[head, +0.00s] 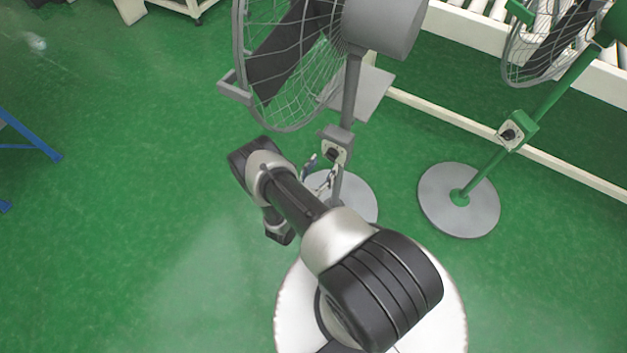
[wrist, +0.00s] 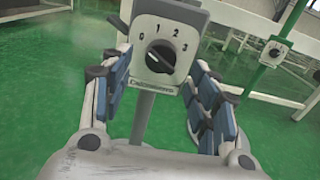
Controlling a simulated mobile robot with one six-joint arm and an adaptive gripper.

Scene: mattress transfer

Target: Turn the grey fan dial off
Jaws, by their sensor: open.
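The grey fan (head: 350,80) stands behind my arm in the head view, with a grey control box (head: 336,138) on its pole. In the wrist view its white dial plate (wrist: 140,79) is marked 0, 1, 2, 3 along the top. The round black dial knob (wrist: 160,57) sits in the plate's middle; which number it points to is hard to tell. My gripper (wrist: 160,72) is open, with one finger on each side of the plate in the picture. No contact with the knob shows. In the head view my gripper (head: 322,178) is partly hidden by my arm.
A green fan (head: 480,165) with a similar dial box (head: 514,131) stands to the right on a round grey base. A cream rail (head: 470,128) and a roller conveyor (head: 480,15) lie behind. The green floor (head: 130,200) to the left is mostly clear.

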